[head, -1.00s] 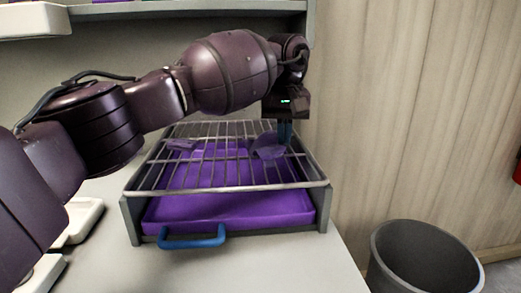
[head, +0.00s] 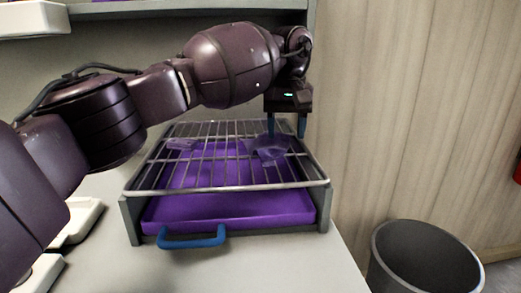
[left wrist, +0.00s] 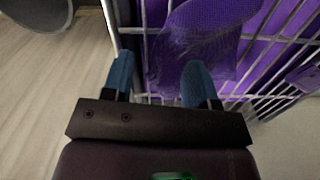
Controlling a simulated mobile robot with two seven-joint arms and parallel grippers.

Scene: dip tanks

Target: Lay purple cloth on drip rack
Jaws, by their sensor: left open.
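The purple cloth (head: 270,147) lies draped on the right back part of the drip rack (head: 235,189), a metal wire grid. In the left wrist view the cloth (left wrist: 200,45) rests crumpled across the bars. My left gripper (head: 287,132) is open just above the cloth's right edge, fingers pointing down. In the left wrist view its blue fingertips (left wrist: 158,72) are apart with nothing gripped between them; the right-hand finger overlaps the cloth in the picture. My right gripper is not in view.
A purple tray (head: 230,212) with a blue handle (head: 192,238) sits under the grid between grey side walls. A smaller purple piece (head: 182,144) lies at the grid's back left. A grey bin (head: 425,262) stands at the right, below the counter edge.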

